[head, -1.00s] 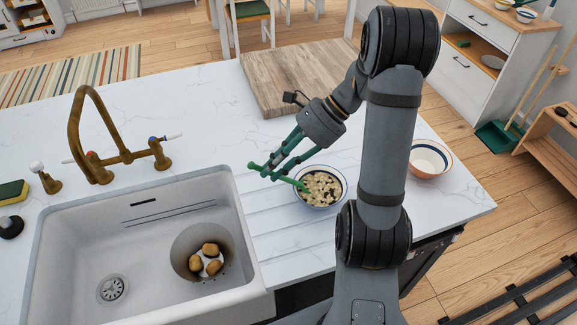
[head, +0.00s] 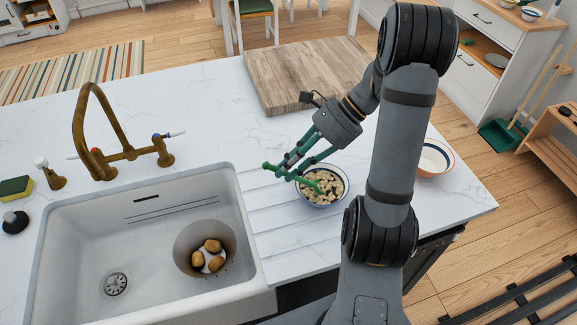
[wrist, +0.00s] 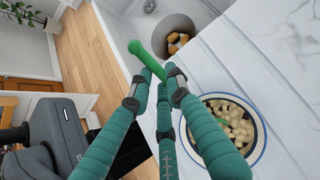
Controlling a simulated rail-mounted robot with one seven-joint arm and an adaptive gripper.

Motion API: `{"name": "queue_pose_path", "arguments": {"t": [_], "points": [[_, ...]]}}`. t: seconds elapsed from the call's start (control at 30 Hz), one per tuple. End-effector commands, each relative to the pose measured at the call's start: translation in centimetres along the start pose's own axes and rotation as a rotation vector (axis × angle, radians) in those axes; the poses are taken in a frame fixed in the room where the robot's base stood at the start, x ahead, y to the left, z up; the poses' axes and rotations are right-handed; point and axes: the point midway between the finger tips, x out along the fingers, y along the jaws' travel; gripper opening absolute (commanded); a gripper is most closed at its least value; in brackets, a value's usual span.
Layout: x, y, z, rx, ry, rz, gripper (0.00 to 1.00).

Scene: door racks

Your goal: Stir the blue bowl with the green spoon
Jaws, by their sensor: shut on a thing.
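The blue-rimmed bowl (head: 325,206) stands on the white counter right of the sink, filled with pale and dark chunks. It also shows at the right of the wrist view (wrist: 263,130). My gripper (head: 287,169), with green fingers, is just left of and above the bowl. Its fingers are shut on the green spoon (head: 269,167). In the wrist view the spoon's rounded handle end (wrist: 135,48) sticks out beyond the fingertips (wrist: 160,80). The spoon's other end reaches over the bowl and appears to touch the chunks; its tip is partly hidden by the fingers and contents.
The white sink (head: 95,270) holds a pot (head: 181,250) with several potatoes. A brass faucet (head: 78,125) stands behind it. A wooden board (head: 300,75) lies behind the bowl. A sponge (head: 15,188) lies far left.

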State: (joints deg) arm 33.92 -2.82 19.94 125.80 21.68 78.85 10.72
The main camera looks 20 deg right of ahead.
Motion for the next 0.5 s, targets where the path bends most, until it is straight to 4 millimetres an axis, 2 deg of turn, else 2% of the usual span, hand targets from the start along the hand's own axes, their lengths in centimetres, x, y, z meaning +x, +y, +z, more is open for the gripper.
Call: {"name": "queue_pose_path", "arguments": {"t": [0.5], "points": [[-4.2,-0.1,4.3,0.0,0.0,-0.001,0.0]]}}
